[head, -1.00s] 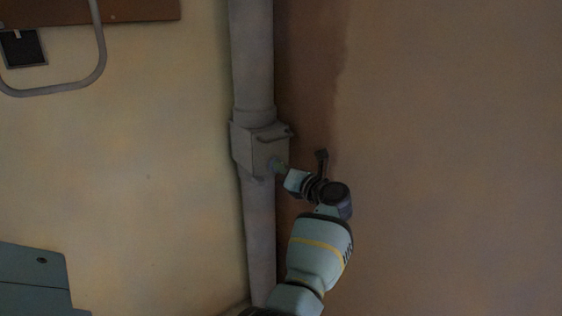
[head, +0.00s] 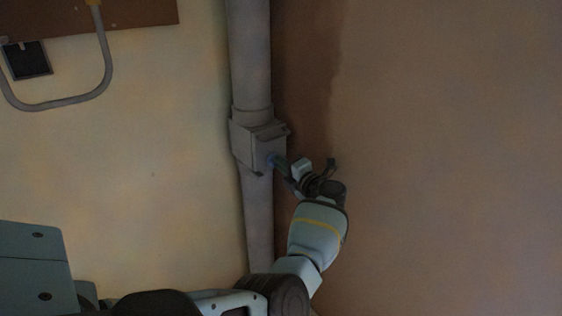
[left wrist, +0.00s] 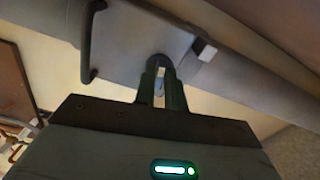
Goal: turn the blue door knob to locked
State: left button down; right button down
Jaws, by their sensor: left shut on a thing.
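A grey box (head: 250,145) is mounted on a vertical grey pipe (head: 252,60). The blue door knob (head: 269,158) is a small bluish spot on the box's right-hand face, mostly hidden by my fingers. My left gripper (head: 275,160) reaches it from the lower right and is shut on it. In the left wrist view, my two green fingers (left wrist: 161,88) close around a narrow part below a round grey base (left wrist: 160,63) on the box face. Which mark the knob points to cannot be read. My right gripper is out of view.
A bent grey bar (left wrist: 91,42) and a small pale block (left wrist: 206,50) stand on the box face either side of the fingers. A brown board (head: 95,20), a bent conduit (head: 107,70) and a dark plate (head: 27,62) are on the left wall. The right wall is bare.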

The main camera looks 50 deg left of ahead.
pick_arm(q)
jog(key=shift+f+m+p, duration=0.1)
jog(key=shift+m+p, duration=0.25)
jog(key=shift+m, duration=0.55)
jog(key=c, duration=1.5)
grip_release()
jog(key=shift+o, duration=0.2)
jog(key=shift+d, duration=0.1)
jog(key=d, duration=0.7)
jog(key=shift+s+d+p, duration=0.3)
jog(key=shift+s+p, duration=0.05)
